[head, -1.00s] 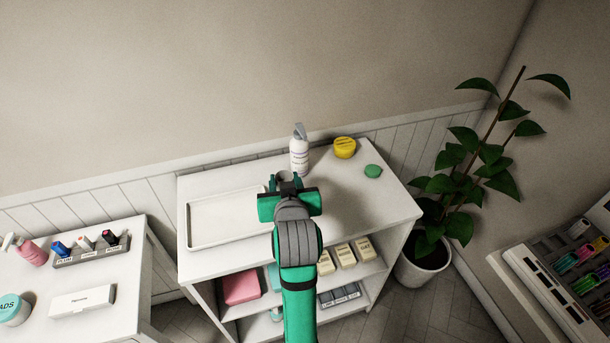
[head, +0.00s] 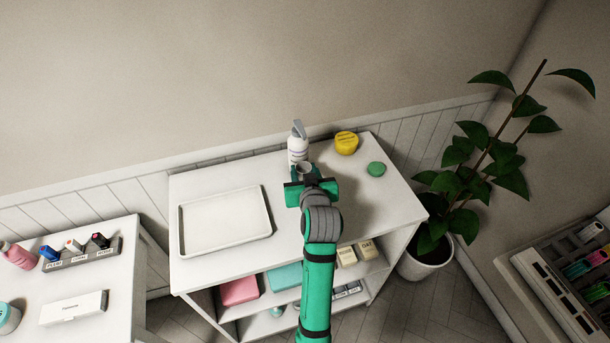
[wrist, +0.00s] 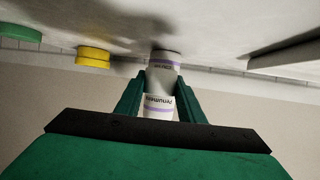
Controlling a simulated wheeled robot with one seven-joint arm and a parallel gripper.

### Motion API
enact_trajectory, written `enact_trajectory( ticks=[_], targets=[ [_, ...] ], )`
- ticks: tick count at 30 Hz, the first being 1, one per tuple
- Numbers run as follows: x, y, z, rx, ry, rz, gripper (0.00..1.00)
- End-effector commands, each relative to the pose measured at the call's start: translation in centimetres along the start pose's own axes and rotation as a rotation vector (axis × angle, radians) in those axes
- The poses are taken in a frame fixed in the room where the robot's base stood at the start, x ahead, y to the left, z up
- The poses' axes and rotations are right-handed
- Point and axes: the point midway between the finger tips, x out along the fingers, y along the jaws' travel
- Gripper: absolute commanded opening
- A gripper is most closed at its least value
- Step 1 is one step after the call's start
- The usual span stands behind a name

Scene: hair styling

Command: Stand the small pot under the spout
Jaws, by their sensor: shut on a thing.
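The white pump bottle (head: 297,152) stands near the back of the cabinet top, with its grey pump head and spout (head: 299,128) uppermost. My gripper (head: 304,180) is just in front of it, shut on the small pot (head: 303,167). The pot's round, open top shows between the fingers, close to the bottle; I cannot tell whether they touch or whether the pot rests on the surface. In the wrist view, white labelled surfaces with purple bands line up between my gripper's fingers (wrist: 158,88). The fingers hide part of the pot.
A yellow tub (head: 346,143) and a green round lid or tin (head: 376,169) sit to the right of the bottle. An empty white tray (head: 226,222) lies on the left. The cabinet top (head: 400,206) is clear at front right. A potted plant (head: 430,250) stands beyond its right end.

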Motion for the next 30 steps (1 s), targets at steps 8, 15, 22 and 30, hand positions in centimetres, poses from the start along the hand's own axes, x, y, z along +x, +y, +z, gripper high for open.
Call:
enact_trajectory(
  ticks=[8,15,22,30],
  targets=[
    [1.3,0.2,3.1,0.001,-0.003,0.002,0.14],
    [1.4,0.3,3.1,0.001,-0.001,0.003,0.14],
    [1.5,0.4,3.6,0.001,-0.002,0.004,0.14],
    [1.9,0.5,4.7,0.004,-0.009,0.004,0.14]
  ],
)
